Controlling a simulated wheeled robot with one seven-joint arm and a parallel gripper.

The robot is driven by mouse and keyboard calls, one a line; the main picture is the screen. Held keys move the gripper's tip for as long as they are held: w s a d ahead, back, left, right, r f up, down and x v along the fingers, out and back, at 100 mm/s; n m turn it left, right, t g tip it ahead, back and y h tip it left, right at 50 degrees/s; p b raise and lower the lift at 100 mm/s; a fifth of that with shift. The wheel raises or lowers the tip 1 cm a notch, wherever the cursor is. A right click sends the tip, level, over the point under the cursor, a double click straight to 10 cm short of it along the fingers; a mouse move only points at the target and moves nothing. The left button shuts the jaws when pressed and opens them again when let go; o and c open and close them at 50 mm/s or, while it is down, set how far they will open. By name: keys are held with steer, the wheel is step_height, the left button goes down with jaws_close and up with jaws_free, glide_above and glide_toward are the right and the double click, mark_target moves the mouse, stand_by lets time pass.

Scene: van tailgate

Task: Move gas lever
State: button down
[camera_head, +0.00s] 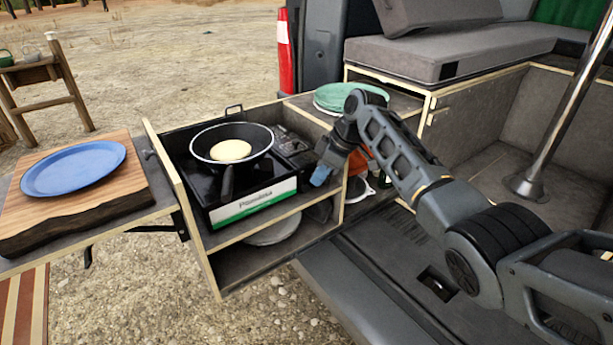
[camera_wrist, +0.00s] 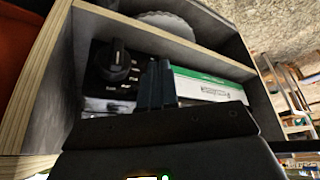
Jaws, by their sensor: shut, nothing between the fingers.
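The black gas stove (camera_head: 196,188) sits in the upper compartment of the pull-out kitchen box. Its green-and-white front strip (camera_head: 254,203) faces me. In the wrist view, a round black knob (camera_wrist: 118,62) is on the stove's dark control panel, left of my gripper fingers (camera_wrist: 157,84). I cannot make out a separate gas lever; the gripper covers part of the panel. In the head view, my gripper (camera_head: 321,175) is at the stove's right front corner, its fingers shut and empty. Whether they touch the stove is unclear.
A black pan (camera_head: 228,134) with a pale round food (camera_head: 231,150) is on the stove. A wooden board (camera_head: 105,208) with a blue plate (camera_head: 74,167) is left. A green plate stack (camera_head: 345,96) and a red object (camera_head: 357,161) are near my arm. A grey plate (camera_head: 272,233) is on the lower shelf.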

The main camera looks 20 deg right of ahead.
steer(key=shift+s+d+r, duration=0.2)
steer(key=shift+s+d, duration=0.15)
steer(key=shift+d, duration=0.15)
steer(key=shift+r, duration=0.1)
steer(key=v, duration=0.7)
steer(key=shift+r, duration=0.3)
steer(key=shift+d, duration=0.1)
